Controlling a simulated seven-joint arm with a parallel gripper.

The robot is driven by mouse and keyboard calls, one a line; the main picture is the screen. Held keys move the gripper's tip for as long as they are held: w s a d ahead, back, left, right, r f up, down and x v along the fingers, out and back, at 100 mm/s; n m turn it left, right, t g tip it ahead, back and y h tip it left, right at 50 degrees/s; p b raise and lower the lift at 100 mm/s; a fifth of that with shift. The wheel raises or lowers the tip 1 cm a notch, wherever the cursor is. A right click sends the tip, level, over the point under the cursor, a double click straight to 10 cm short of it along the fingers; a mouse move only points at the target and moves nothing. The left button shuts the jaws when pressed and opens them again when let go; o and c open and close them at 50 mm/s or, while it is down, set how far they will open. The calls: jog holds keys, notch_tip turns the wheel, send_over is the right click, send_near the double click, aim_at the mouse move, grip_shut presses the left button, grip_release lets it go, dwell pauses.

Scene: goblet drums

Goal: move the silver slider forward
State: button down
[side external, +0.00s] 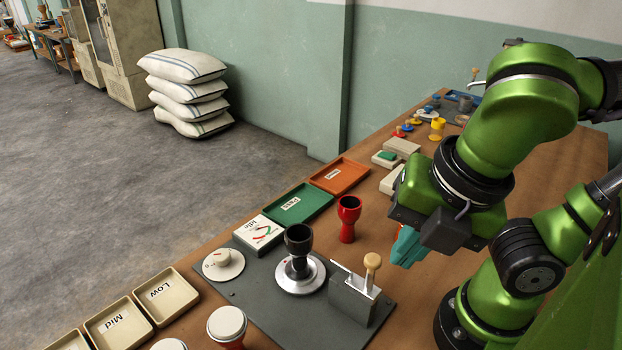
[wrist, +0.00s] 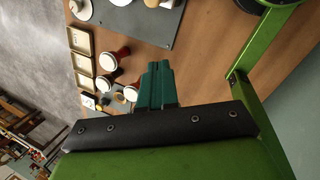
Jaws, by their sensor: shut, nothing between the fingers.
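The silver slider (side external: 355,293) is a metal block on the right end of a dark grey plate (side external: 262,290) in the side view. A wooden-knobbed lever (side external: 372,263) stands up from its slot. My gripper (side external: 405,250) has teal fingers, shut and empty. In the side view the fingers appear just up and right of the knob, apart from it; the exact distance is unclear. In the wrist view the shut fingers (wrist: 158,75) point toward the plate (wrist: 135,22). I cannot clearly make out the slider there.
A red goblet (side external: 348,218), a green tray (side external: 299,204) and an orange tray (side external: 340,175) stand behind. Cream trays (side external: 165,295) and white-topped red drums (side external: 227,323) are at front left.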

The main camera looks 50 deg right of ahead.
jog(key=w+d+f+n+h, duration=0.1)
jog(key=w+d+f+n, duration=0.3)
jog(key=f+n, duration=0.3)
notch_tip(320, 180, down, 2)
jog(key=shift+d+f+n+g, duration=0.1)
jog(key=shift+d+n+g, duration=0.1)
jog(key=shift+n+g, duration=0.15)
dwell(0.3)
jog(key=w, duration=0.5)
jog(key=shift+w, duration=0.15)
dwell(0.4)
